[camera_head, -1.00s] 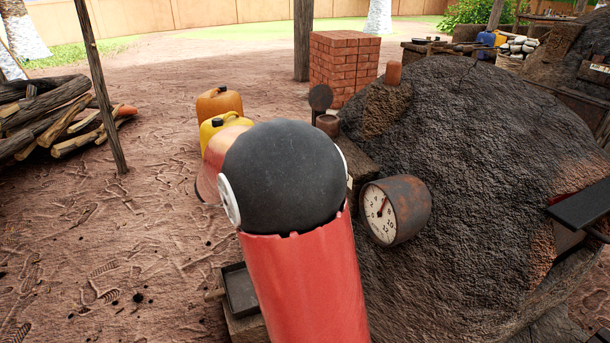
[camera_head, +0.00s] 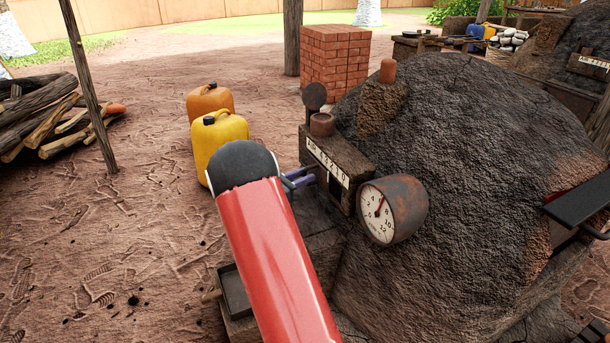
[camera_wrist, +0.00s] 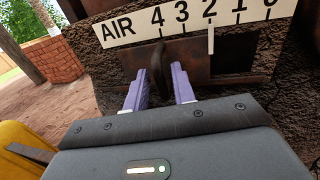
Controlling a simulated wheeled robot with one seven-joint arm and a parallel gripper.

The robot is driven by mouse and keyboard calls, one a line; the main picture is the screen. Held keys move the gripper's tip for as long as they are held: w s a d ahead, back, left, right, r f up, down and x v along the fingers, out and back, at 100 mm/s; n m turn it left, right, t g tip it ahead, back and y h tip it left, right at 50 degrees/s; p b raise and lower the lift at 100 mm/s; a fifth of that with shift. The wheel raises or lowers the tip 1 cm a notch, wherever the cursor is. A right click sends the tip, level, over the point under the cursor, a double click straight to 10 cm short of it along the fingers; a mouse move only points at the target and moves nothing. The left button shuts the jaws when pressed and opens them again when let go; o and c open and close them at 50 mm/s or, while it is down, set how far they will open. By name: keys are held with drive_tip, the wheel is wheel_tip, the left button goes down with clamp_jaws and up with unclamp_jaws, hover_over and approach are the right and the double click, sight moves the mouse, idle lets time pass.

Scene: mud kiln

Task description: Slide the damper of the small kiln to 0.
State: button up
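A dark mud kiln (camera_head: 470,140) fills the right of the head view. A box on its left side bears a white scale (camera_head: 328,163), which reads AIR 4 3 2 1 0 in the wrist view (camera_wrist: 185,22). Below the scale is the rusty damper plate (camera_wrist: 226,60), with a white pointer mark (camera_wrist: 211,38) under the 2. An upright dark handle (camera_wrist: 160,68) stands in front of the slot, below the 4–3 side. My gripper (camera_head: 300,180) has its purple fingers (camera_wrist: 162,88) apart, one on each side of the handle. Contact with it cannot be told.
A round dial gauge (camera_head: 378,212) sticks out of the kiln right of the scale. Yellow (camera_head: 220,140) and orange (camera_head: 210,102) jerrycans stand to the left. Bricks (camera_head: 336,58) are stacked behind. Another scale plate (camera_head: 594,62) shows at the far right.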

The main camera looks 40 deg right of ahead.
drive_tip(key=shift+d, duration=0.55)
drive_tip(key=shift+c, duration=0.3)
clamp_jaws()
